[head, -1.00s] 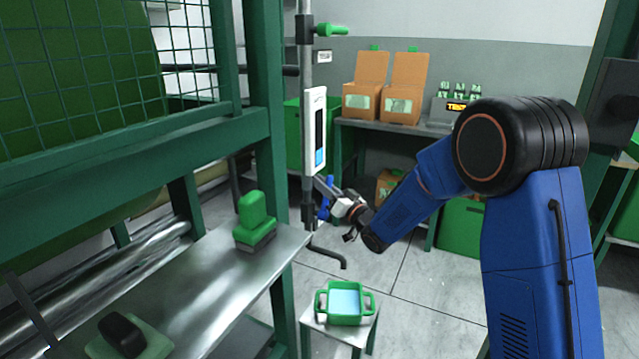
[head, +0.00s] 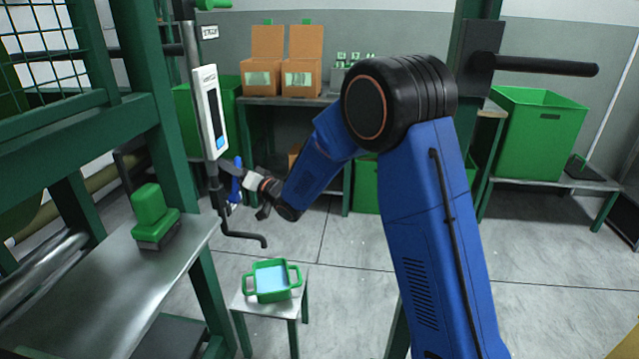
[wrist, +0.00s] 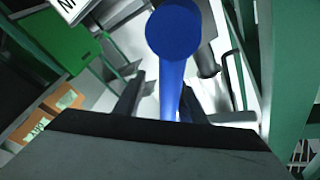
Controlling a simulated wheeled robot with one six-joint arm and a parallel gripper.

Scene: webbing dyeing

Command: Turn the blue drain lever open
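The blue drain lever (head: 236,180) sits low on the grey vertical pipe, below the white level gauge (head: 210,112). In the wrist view the lever (wrist: 172,85) runs lengthwise down the picture, with its round blue end (wrist: 173,31) toward the top. My gripper (head: 258,196) is beside the lever in the head view. In the wrist view my gripper (wrist: 180,105) is open, with a dark finger on each side of the lever and visible gaps. Contact is not clear. The lever's lower part is hidden behind my gripper body.
A curved drain spout (head: 245,237) hangs above a green tub (head: 272,297) of pale blue liquid on a small stool (head: 238,301). A metal bench (head: 110,290) with a green-handled brush (head: 150,208) stands left. Boxes stand on the back table. Floor at right is clear.

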